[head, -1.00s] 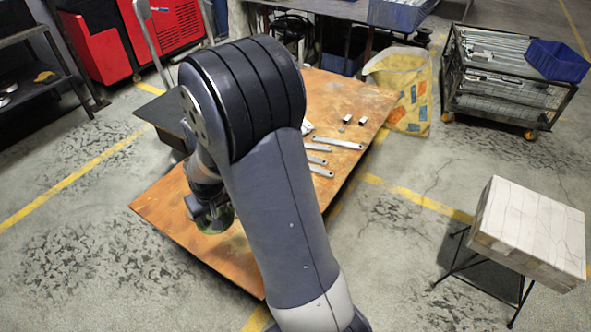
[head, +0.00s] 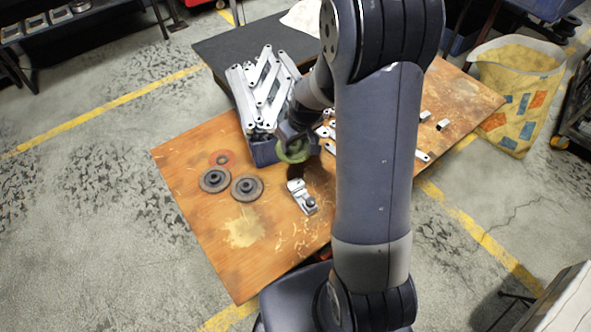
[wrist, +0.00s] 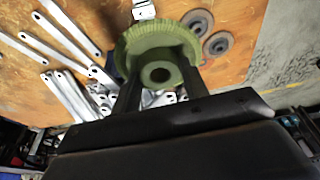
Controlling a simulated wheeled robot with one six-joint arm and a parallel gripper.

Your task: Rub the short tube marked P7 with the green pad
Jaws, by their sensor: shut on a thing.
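My gripper (head: 288,136) is shut on the green pad (head: 294,152), a round disc, and holds it above the wooden table beside a bin of brackets. In the wrist view the pad (wrist: 150,36) sits between the two fingers of my gripper (wrist: 157,78), with a round hole at its hub. Two short pale pieces with dark ends, a tube-like piece (head: 425,115) and another (head: 442,124), lie on the table right of my arm. No P7 mark is readable, so I cannot tell which is the tube.
The bin (head: 263,152) is piled with metal brackets. Two grey discs (head: 215,180) (head: 247,188), a red disc (head: 222,159) and a metal clamp-like part (head: 302,197) lie on the table (head: 200,225). Flat brackets (wrist: 63,32) lie left in the wrist view. The near left table is clear.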

